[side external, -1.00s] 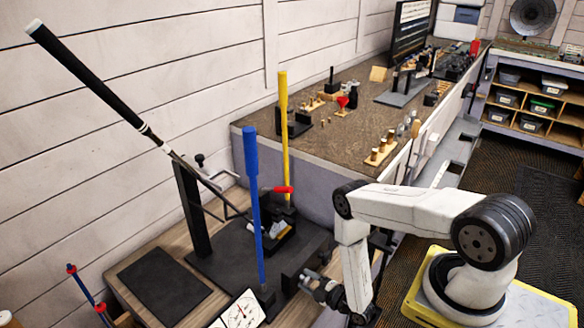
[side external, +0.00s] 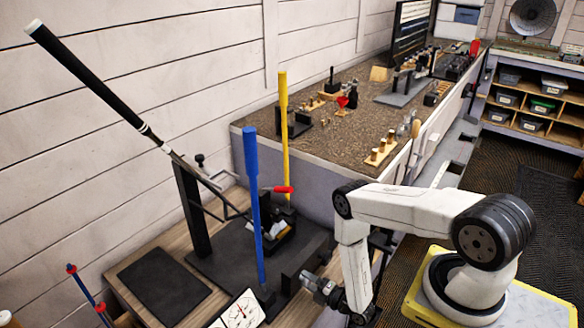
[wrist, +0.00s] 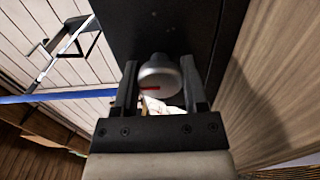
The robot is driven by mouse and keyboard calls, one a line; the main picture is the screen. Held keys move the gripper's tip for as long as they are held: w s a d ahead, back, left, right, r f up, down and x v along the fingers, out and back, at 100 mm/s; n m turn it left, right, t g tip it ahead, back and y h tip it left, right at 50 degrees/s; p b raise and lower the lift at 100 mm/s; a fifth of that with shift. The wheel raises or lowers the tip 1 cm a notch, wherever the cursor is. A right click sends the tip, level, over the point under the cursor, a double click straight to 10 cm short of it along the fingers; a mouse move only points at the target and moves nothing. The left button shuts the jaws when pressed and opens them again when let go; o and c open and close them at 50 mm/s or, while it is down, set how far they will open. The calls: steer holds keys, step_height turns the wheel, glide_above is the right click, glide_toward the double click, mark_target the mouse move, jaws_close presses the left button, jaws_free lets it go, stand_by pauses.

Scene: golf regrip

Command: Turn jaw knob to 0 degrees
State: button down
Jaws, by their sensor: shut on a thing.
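The jaw knob (wrist: 158,78) is a round grey knob with a red mark on its face, on a black block (wrist: 165,28) in the wrist view. The red mark lies about level in that picture. My gripper (wrist: 158,84) has one finger on each side of the knob and is shut on it. A white dial (side external: 240,312) with a red needle stands at the front of the base.
A blue upright shaft (side external: 256,200) and a yellow one (side external: 284,130) stand near the vise. A golf club with a black grip (side external: 85,75) slants up to the left from the vise. A red-ended handle (side external: 283,189) sticks out. A dark mat (side external: 165,285) lies left.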

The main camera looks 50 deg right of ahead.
steer(key=shift+s, duration=0.1)
steer(key=shift+c, duration=0.6)
jaws_free()
steer(key=s, duration=0.7)
steer(key=shift+s, duration=0.35)
